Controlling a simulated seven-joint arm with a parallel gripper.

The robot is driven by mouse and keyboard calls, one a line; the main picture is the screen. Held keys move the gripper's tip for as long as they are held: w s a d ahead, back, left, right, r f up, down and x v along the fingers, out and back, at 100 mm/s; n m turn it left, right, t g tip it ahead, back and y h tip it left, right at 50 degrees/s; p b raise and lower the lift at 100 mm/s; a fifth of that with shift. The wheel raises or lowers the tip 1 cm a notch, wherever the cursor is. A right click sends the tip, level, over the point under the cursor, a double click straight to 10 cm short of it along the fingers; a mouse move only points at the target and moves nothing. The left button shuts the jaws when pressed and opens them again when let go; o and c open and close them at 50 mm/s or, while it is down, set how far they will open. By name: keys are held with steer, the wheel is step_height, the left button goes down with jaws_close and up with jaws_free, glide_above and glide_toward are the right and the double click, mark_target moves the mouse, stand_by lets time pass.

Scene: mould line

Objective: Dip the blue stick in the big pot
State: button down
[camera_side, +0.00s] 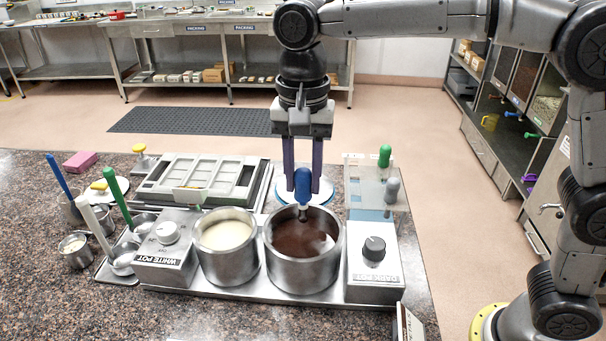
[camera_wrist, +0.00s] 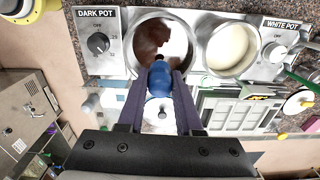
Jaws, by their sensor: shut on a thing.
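The blue stick (camera_side: 303,181) has a blue handle and a short grey metal end. My gripper (camera_side: 304,192) is shut on its handle, with the metal end pointing down. The big pot (camera_side: 303,277), a steel pot of dark brown liquid, is below it. The metal end is over the pot's opening in the side view; I cannot tell whether it touches the liquid. In the wrist view the blue handle (camera_wrist: 160,82) sits between my finger tips, at the near edge of the dark pot's opening.
A smaller white pot (camera_side: 228,266) of cream liquid stands to the left. A clear rack (camera_side: 362,174) with green (camera_side: 385,155) and grey (camera_side: 392,189) handled sticks stands right. A mould tray (camera_side: 200,178) lies behind the pots. Ladles and cups are at left.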

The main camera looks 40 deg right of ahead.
stand_by(0.4)
steer(key=shift+r, duration=2)
